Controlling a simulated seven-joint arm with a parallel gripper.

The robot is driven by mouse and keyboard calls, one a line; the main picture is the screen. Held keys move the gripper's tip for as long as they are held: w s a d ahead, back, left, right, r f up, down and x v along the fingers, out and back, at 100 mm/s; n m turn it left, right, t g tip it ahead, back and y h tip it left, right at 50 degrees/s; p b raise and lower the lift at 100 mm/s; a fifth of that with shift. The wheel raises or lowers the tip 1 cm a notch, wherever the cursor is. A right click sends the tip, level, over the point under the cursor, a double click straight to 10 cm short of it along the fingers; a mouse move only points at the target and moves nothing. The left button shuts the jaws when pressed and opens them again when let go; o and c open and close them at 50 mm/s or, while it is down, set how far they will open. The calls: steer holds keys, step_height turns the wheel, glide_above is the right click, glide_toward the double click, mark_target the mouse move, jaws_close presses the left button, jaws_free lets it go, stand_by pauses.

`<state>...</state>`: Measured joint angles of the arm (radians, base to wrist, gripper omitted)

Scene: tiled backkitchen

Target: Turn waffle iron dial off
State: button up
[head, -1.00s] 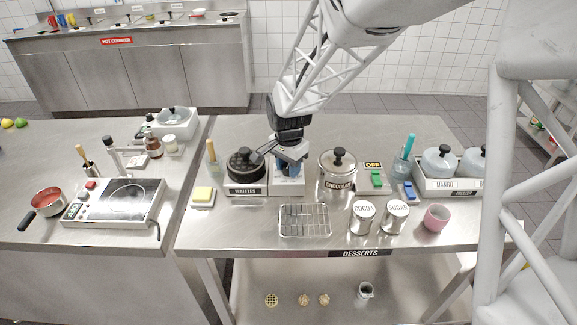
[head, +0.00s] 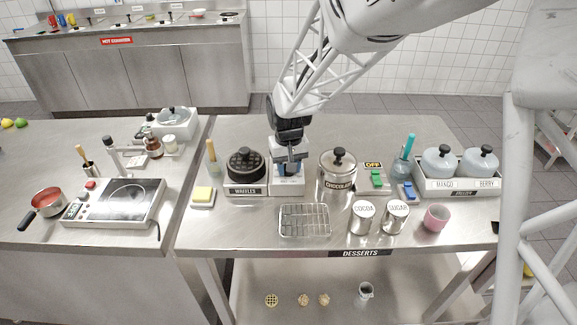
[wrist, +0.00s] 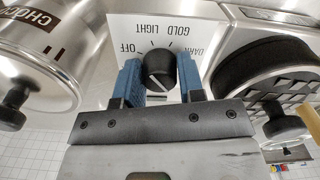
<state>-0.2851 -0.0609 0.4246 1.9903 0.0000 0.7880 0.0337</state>
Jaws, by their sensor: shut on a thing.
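The waffle iron (head: 246,163) is a round black-topped appliance above a WAFFLES label on the desserts table. Its white dial panel (wrist: 190,28) carries OFF, LIGHT, GOLD and DARK, seen upside down in the wrist view. The round black dial (wrist: 158,66) has a pale line on its face; I cannot tell which mark it points to. My gripper (wrist: 160,80) has its blue fingers on either side of the dial, shut on it. In the head view my gripper (head: 289,167) is over the white control box right of the waffle iron and hides the dial.
A steel chocolate pot (head: 337,178) stands close on the right of my gripper. A wire rack (head: 305,220) lies in front. Cocoa (head: 362,217) and sugar (head: 395,216) tins stand front right. A green switch (head: 377,179) sits under an OFF sign.

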steer(key=n, duration=0.6)
stand_by(0.4)
steer(key=o, duration=0.9)
steer(key=shift+r, duration=3.9)
